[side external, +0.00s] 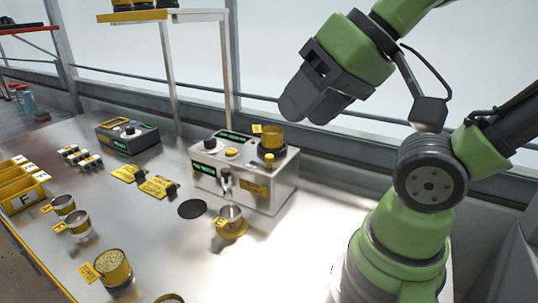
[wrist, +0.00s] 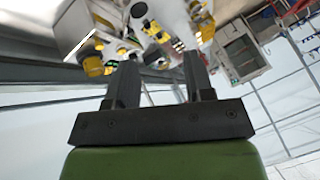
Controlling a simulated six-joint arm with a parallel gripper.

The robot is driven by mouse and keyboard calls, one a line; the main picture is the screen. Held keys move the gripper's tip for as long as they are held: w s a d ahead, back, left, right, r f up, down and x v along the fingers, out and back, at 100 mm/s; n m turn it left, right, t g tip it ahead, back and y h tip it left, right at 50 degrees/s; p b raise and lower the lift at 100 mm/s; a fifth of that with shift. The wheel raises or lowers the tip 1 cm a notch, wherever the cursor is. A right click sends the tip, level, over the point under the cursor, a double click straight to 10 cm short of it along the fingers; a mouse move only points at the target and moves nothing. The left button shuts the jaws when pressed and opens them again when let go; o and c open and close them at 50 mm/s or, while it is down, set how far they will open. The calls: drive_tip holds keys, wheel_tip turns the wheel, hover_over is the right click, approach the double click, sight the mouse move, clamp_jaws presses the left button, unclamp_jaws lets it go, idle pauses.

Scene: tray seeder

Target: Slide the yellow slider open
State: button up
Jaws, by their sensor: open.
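The seeder machine (side external: 245,175) is a silver box on the metal table, with a yellow cup (side external: 272,137) on its top right. A small yellow peg (side external: 269,159) stands below the cup and a yellow plate (side external: 252,188) is on the front face. I cannot tell which yellow part is the slider, or whether it is open. My gripper (side external: 303,110) is high above and right of the machine, apart from it. In the wrist view my gripper (wrist: 160,60) is open and empty, with the yellow cup (wrist: 94,66) left of the fingers.
A yellow-based cup (side external: 231,228) and a black disc (side external: 192,208) lie before the machine. Two yellow plates with black blocks (side external: 158,187) lie left of it. A grey console (side external: 127,136) stands behind. Yellow bins (side external: 22,190) and a grain cup (side external: 112,267) are at left.

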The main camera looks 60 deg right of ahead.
drive_tip(key=n+g+h, duration=0.2)
drive_tip(key=n+g, duration=0.5)
hover_over(269, 155)
wheel_tip(269, 155, down, 8)
wheel_tip(269, 155, down, 9)
drive_tip(key=shift+f, duration=0.15)
clamp_jaws()
